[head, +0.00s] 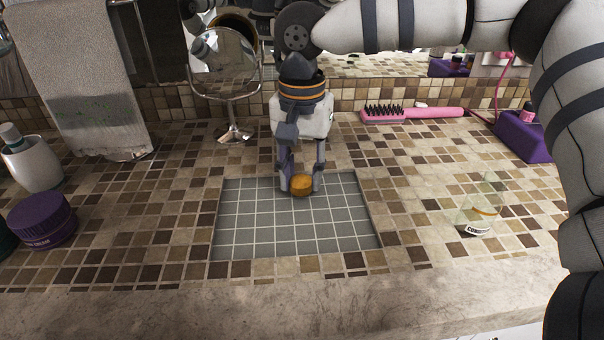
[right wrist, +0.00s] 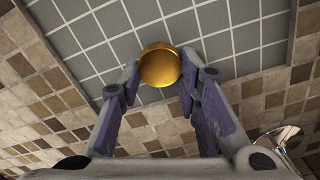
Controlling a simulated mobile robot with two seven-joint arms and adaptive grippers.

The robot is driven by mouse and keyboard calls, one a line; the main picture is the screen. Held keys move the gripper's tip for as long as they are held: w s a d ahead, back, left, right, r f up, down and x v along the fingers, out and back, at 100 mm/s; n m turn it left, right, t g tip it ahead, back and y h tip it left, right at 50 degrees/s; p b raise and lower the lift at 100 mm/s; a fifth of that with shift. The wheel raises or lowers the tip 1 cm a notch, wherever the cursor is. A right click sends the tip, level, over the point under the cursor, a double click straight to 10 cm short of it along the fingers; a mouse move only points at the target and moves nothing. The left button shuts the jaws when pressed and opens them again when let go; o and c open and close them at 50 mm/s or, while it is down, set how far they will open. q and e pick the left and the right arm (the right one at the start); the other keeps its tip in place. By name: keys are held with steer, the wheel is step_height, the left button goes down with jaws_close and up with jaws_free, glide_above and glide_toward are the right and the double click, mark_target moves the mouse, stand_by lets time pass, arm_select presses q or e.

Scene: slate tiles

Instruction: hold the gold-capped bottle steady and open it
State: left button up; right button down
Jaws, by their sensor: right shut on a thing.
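A round gold cap (head: 302,186) is between the fingertips of my right gripper (head: 301,183), over the far half of a grey tiled mat (head: 300,235). In the right wrist view, the gold cap (right wrist: 159,67) sits between the two fingers of the right gripper (right wrist: 158,80), which is shut on it. No bottle body shows under the cap. My left gripper is not in view.
A pink hairbrush (head: 435,113) and purple box (head: 522,136) lie at the back right. A round mirror (head: 227,62) stands at the back. A purple jar (head: 42,221) and white cup (head: 33,163) stand at the left. The near part of the mat is clear.

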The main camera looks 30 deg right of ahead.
mark_target(302, 178)
steer(key=shift+f, duration=0.3)
steer(key=shift+f, duration=0.15)
steer(key=shift+f, duration=0.4)
steer(key=c, duration=1.2)
jaws_free()
step_height(302, 178, up, 13)
steer(key=shift+r, duration=0.1)
